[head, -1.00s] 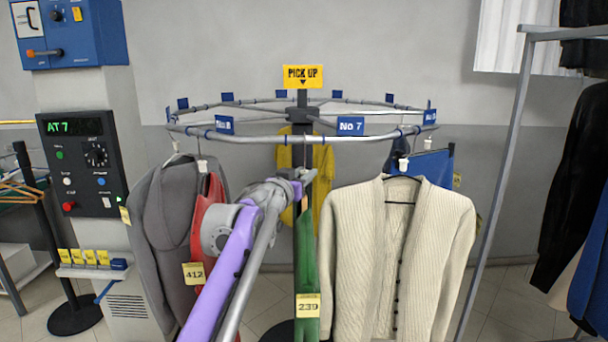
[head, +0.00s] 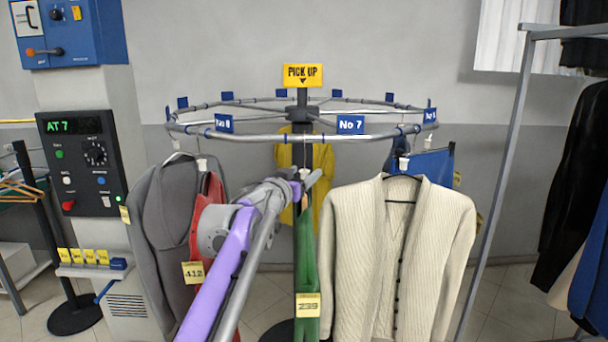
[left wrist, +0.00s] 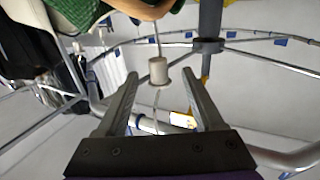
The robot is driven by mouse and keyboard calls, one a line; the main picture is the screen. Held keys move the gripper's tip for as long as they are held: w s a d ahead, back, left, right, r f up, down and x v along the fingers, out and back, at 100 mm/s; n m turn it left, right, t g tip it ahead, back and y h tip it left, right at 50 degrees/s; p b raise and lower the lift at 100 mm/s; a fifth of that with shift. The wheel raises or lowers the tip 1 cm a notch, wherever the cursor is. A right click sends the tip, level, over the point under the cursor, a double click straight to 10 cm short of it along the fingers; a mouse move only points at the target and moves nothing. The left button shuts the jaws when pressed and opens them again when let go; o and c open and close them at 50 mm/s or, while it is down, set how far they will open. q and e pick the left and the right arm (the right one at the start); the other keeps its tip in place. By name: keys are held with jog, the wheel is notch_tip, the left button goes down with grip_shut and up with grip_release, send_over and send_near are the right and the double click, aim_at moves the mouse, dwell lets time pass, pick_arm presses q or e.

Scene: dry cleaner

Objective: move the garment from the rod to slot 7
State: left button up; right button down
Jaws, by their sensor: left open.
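My left gripper (head: 307,182) is just under the rail's front, above the green garment. In the left wrist view its two fingers (left wrist: 161,78) are apart, with the white hanger neck (left wrist: 158,71) and thin wire hook between or just beyond the tips. The green garment (left wrist: 110,8) also shows at the top there. Whether the hook rests on the rail I cannot tell. My right gripper is not in view.
A cream cardigan (head: 360,240) hangs close to the right, and grey (head: 165,220) and red (head: 209,186) garments to the left. A control panel (head: 85,165) reading "AT 7" stands at left. A metal rack (head: 505,150) with dark clothes stands at right.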

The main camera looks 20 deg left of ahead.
pick_arm(q)
jog(key=s+a+b, duration=0.1)
jog(key=s+b, duration=0.1)
jog(key=s, duration=0.8)
jog(key=shift+a, duration=0.3)
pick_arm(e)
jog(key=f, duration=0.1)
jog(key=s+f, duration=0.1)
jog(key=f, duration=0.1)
pick_arm(q)
jog(key=s+d, duration=0.2)
jog(key=s, duration=0.5)
jog(key=s+d, duration=0.2)
jog(key=s, duration=0.6)
jog(key=shift+s+d+b, duration=0.25)
jog(key=shift+d+b, duration=0.05)
jog(key=shift+b, duration=0.05)
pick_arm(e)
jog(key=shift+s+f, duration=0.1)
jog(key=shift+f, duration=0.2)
